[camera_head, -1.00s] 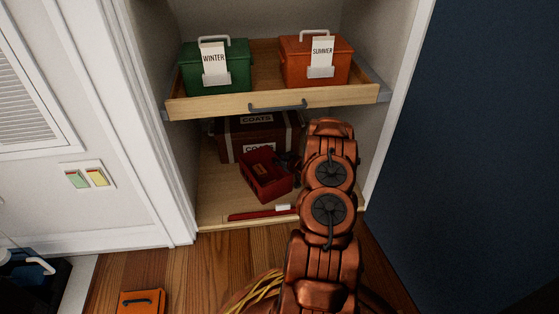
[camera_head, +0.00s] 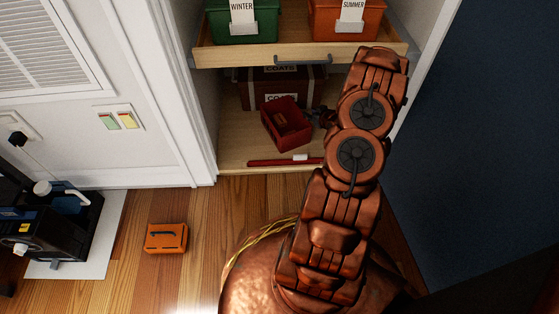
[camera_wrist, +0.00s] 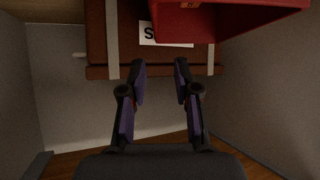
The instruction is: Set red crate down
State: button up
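The red crate (camera_head: 271,132) is a small open box on the lower floor of the cupboard, in front of a brown trunk (camera_head: 249,96) with "COATS" labels. It stands at an angle; a small brownish patch shows inside it. My gripper (camera_head: 323,116) is at the crate's right side in the head view, partly hidden by my arm. In the wrist view my gripper (camera_wrist: 160,63) has its fingers apart with nothing between them. The red crate (camera_wrist: 235,18) shows above and to the right of the fingertips there, and the trunk (camera_wrist: 150,58) lies behind.
A drawer (camera_head: 230,56) with a green WINTER box (camera_head: 221,27) and an orange SUMMER box (camera_head: 372,26) hangs above the crate. A red rod (camera_head: 270,162) lies along the cupboard's front edge. An orange case (camera_head: 166,238) lies on the wooden floor.

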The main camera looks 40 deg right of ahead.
jog(key=w+a+r+g, duration=0.3)
jog(key=a+r+g, duration=0.1)
jog(key=a+r, duration=0.5)
jog(key=s+a+r+n+g, duration=0.1)
jog(key=s+a+r+g, duration=0.3)
jog(key=a+r, duration=0.7)
jog(key=s+a+r+g+y, duration=0.1)
jog(key=s+a+r+g, duration=0.2)
jog(key=s+a, duration=1)
jog(key=s+a+r+n+g+y, duration=0.1)
jog(key=s+a+r+g+y, duration=0.1)
jog(key=s+a+r, duration=0.7)
jog(key=s+a, duration=0.4)
jog(key=s, duration=0.3)
jog(key=shift+s+a+n+g, duration=0.25)
jog(key=shift+s+n+g, duration=0.05)
jog(key=shift+s+g, duration=0.1)
